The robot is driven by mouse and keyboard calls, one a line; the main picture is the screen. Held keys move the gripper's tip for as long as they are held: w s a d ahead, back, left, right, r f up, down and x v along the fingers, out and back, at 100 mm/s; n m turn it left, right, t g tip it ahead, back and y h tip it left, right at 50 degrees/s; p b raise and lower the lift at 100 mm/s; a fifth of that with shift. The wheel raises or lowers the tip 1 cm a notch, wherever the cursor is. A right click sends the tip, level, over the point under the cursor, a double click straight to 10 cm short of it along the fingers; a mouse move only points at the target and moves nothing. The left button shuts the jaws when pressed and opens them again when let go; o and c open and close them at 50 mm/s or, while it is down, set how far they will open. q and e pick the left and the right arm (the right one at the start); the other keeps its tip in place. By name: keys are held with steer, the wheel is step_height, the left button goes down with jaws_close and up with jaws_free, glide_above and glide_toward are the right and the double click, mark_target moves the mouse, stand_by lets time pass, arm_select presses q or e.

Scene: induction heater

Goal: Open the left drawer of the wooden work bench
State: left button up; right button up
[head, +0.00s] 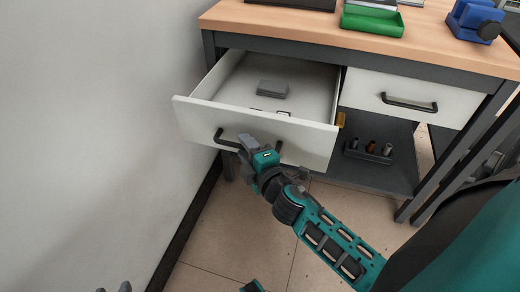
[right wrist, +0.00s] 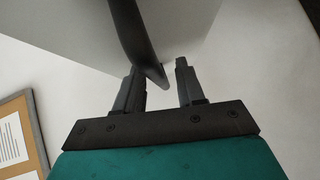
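The left drawer (head: 250,130) of the wooden work bench (head: 290,24) is pulled well out, and its inside shows. Its dark bar handle (head: 226,141) is on the white front, partly hidden by my right gripper (head: 248,147). In the right wrist view my right gripper (right wrist: 160,88) has its two fingers apart. The handle (right wrist: 138,40) reaches down to between the fingertips, with a gap to the right finger. I cannot tell whether it touches the left finger. Of my left gripper (head: 115,288) only two separate grey tips show at the bottom edge.
A grey block (head: 273,89) lies in the open drawer. The right drawer (head: 410,98) is shut. A green tray (head: 372,20) and a blue vise (head: 474,18) stand on the top. A small holder (head: 369,152) is on the shelf below. A wall (head: 90,120) stands close on the left.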

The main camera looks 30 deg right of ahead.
steer(key=s+r, duration=0.1)
steer(key=s, duration=1)
steer(key=shift+s+a+r, duration=0.4)
